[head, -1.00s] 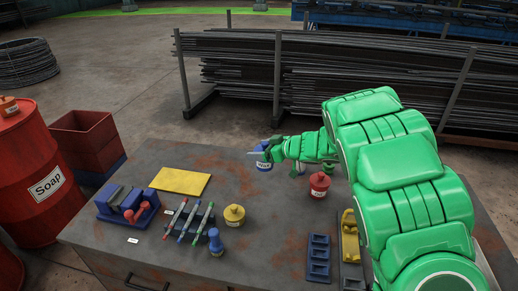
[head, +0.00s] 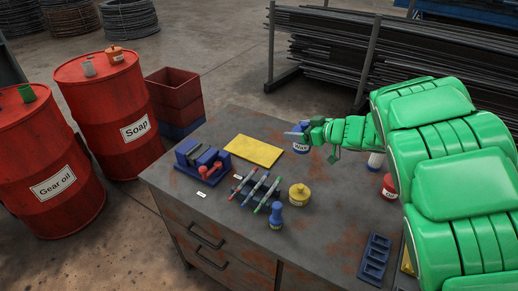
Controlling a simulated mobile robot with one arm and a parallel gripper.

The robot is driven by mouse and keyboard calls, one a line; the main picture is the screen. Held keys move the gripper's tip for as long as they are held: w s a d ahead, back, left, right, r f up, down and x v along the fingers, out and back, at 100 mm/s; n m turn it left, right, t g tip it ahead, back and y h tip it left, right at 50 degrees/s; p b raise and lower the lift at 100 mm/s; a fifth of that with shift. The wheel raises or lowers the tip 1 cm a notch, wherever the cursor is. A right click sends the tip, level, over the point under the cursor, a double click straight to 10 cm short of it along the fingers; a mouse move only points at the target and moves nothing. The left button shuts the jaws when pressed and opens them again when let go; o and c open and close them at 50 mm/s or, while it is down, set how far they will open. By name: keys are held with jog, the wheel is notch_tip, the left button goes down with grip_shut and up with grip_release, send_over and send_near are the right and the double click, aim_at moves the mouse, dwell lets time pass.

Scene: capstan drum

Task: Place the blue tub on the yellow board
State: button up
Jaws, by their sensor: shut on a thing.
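The blue tub (head: 301,147) has a white label and shows just below my gripper (head: 303,133), near the back edge of the workbench. My gripper is shut on it, and the fingers hide its top. I cannot tell whether the tub is clear of the bench top. The yellow board (head: 254,151) lies flat and empty on the bench, to the left of the tub, with a small gap between them in the picture.
A red tub (head: 389,186) and blue tray (head: 375,257) are at right. Red drums (head: 105,112) stand left.

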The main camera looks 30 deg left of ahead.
jog(key=s+a+n+g, duration=0.2)
jog(key=s+a, duration=0.4)
jog(key=a, duration=0.6)
send_over(250, 148)
jog(key=shift+f, duration=6.25)
jog(key=shift+f, duration=0.15)
jog(key=o, duration=1.2)
jog(key=shift+c, duration=0.2)
